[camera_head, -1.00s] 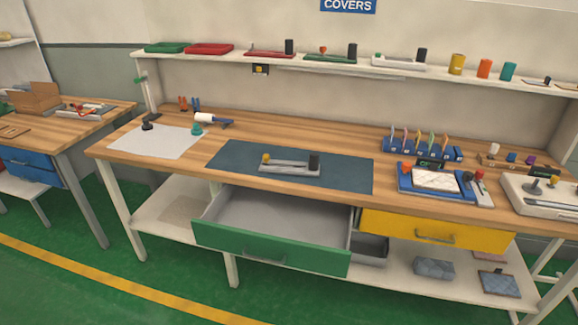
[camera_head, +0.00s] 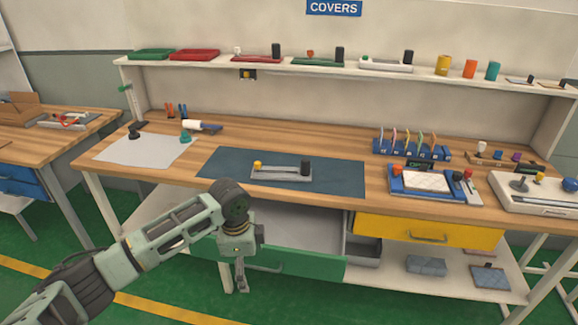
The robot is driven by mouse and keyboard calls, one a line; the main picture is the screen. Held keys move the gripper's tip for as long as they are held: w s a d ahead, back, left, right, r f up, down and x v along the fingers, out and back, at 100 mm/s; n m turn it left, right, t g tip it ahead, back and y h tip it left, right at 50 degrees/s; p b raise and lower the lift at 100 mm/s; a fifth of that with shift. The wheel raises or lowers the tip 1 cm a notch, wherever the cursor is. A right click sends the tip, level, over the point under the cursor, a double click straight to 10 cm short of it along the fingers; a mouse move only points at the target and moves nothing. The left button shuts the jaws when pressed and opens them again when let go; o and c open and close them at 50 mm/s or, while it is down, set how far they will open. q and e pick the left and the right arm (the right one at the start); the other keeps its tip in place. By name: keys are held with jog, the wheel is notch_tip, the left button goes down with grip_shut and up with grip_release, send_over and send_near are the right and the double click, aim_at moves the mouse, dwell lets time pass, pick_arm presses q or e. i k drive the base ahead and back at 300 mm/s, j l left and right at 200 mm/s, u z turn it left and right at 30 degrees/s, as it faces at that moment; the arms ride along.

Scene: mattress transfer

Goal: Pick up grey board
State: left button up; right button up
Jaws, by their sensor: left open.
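The grey board (camera_head: 281,174) lies on the dark blue mat (camera_head: 225,165) in the middle of the workbench. It is a flat grey plate with a small yellow piece at its left end and a black cylinder at its right end. My left gripper (camera_head: 241,284) is open and points down in front of the green drawer, below the level of the bench top and in front of the board, apart from it. Its fingers look small and partly overlap. My right gripper is not in view.
The green drawer (camera_head: 310,262) stands open below the bench, partly behind my left arm. A yellow drawer (camera_head: 400,228) is at its right. A blue tray (camera_head: 405,183) and a card rack (camera_head: 390,153) stand right of the mat. A shelf with several covers runs above.

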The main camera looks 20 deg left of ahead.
aim_at(275, 173)
jog(key=i, duration=1.8)
